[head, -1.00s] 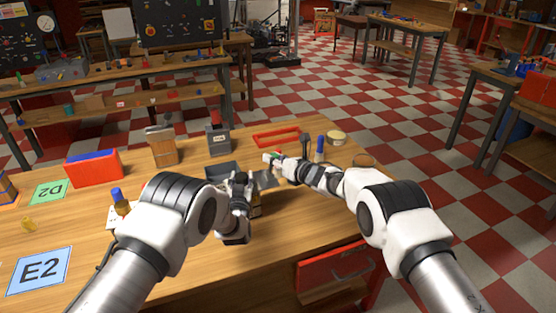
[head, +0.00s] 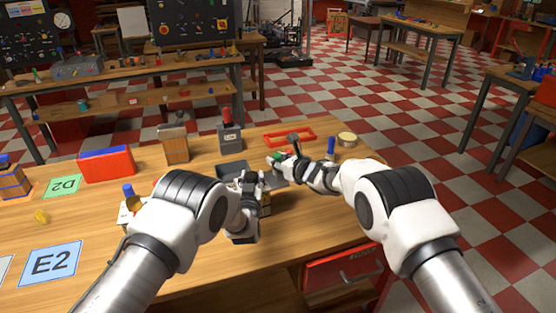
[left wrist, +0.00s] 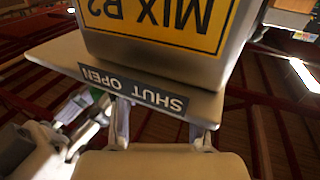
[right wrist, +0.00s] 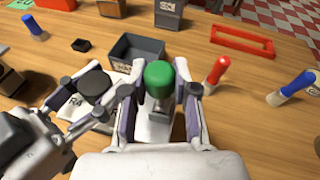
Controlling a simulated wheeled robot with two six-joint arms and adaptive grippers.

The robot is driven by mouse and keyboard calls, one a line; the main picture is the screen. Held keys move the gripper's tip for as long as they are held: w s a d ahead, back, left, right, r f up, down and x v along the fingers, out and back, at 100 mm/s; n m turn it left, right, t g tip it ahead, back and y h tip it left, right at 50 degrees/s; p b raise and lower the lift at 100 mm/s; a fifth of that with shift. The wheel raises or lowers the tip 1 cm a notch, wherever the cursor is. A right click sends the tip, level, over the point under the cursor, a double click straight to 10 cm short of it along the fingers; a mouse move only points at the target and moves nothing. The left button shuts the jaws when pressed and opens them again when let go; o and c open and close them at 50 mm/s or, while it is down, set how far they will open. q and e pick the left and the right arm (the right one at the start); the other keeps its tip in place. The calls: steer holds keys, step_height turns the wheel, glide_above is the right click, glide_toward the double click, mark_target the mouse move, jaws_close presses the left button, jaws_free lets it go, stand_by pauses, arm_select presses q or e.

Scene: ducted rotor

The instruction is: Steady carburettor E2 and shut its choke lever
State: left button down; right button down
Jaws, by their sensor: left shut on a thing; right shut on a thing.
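A grey body with a yellow label reading "MIX B2" (left wrist: 165,20), upside down, fills the top of the left wrist view. Its base flange carries a dark strip reading "SHUT OPEN" (left wrist: 132,88). My left gripper (left wrist: 160,125) is shut on this part at the flange edge; its fingertips are partly hidden. In the head view my left gripper (head: 252,182) covers most of the part. A green knob (right wrist: 159,74) stands between the fingers of my right gripper (right wrist: 160,95), which is shut on the green-knobbed piece. The head view shows my right gripper (head: 292,168) beside the left one.
The E2 card (head: 50,263) and D2 card (head: 62,187) lie at the left. A grey bin (right wrist: 137,50), a red-handled tool (right wrist: 216,71), a blue-handled tool (right wrist: 294,84) and a red frame (right wrist: 242,40) lie beyond my right gripper.

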steer(key=c, duration=0.9)
jaws_free()
steer(key=shift+o, duration=0.2)
steer(key=shift+s, duration=0.1)
steer(key=v, duration=1.1)
steer(key=shift+s+d, duration=0.2)
steer(key=shift+s, duration=0.15)
steer(key=shift+r, duration=0.1)
arm_select(q)
steer(key=c, duration=0.6)
jaws_free()
